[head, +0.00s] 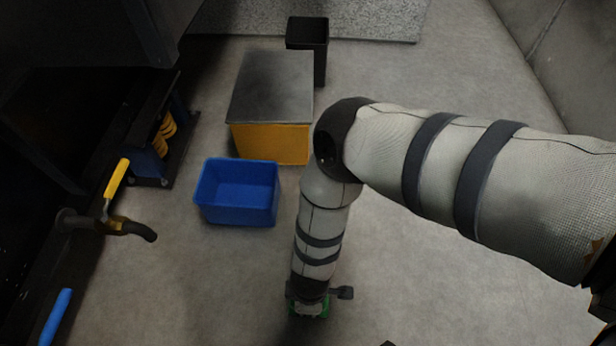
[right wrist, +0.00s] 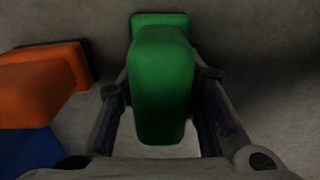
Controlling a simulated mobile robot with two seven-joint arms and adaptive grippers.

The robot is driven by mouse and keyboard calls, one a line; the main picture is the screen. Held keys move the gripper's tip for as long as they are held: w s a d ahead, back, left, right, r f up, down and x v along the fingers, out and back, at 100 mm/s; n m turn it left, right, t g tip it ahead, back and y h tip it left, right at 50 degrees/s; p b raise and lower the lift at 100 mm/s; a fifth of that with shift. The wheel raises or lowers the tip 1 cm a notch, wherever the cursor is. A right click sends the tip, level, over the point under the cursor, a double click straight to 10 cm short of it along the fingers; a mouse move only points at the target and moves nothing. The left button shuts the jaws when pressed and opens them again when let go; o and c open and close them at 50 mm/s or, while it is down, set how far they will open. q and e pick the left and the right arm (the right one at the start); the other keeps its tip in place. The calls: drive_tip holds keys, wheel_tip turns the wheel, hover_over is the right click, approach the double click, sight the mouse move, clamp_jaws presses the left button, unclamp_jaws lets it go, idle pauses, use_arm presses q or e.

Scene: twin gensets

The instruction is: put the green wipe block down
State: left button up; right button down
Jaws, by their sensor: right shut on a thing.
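The green wipe block (right wrist: 162,85) is between the fingers of my right gripper (right wrist: 162,120) in the right wrist view. The gripper is shut on it. Its wider green end (right wrist: 160,20) shows beyond the upright part. In the head view only a little green of the block (head: 311,310) shows under my right wrist, near the bottom middle, and the arm hides the rest. The right gripper hangs downward there, over the grey floor. I cannot tell whether the block touches the floor. My left gripper does not show.
A blue open bin (head: 238,213) stands on the floor left of my arm. Behind it is a yellow box with a grey top (head: 270,85), and a black bin (head: 307,32). A yellow-handled valve (head: 116,180) is at the left. Floor right of the gripper is clear.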

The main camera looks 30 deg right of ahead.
drive_tip(key=c, duration=1.1)
unclamp_jaws()
drive_tip(key=shift+f, duration=0.1)
wheel_tip(320, 180, up, 11)
drive_tip(key=p, duration=0.6)
drive_tip(key=shift+d+r+p, duration=0.1)
drive_tip(key=shift+r+p, duration=0.1)
drive_tip(key=shift+p, duration=0.15)
drive_tip(key=shift+r, duration=0.5)
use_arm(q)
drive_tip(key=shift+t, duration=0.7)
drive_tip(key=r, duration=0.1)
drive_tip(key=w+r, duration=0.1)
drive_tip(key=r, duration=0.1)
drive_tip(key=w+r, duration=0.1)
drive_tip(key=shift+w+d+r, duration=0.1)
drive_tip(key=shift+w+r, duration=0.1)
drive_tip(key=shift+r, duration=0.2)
use_arm(e)
drive_tip(key=shift+s, duration=0.1)
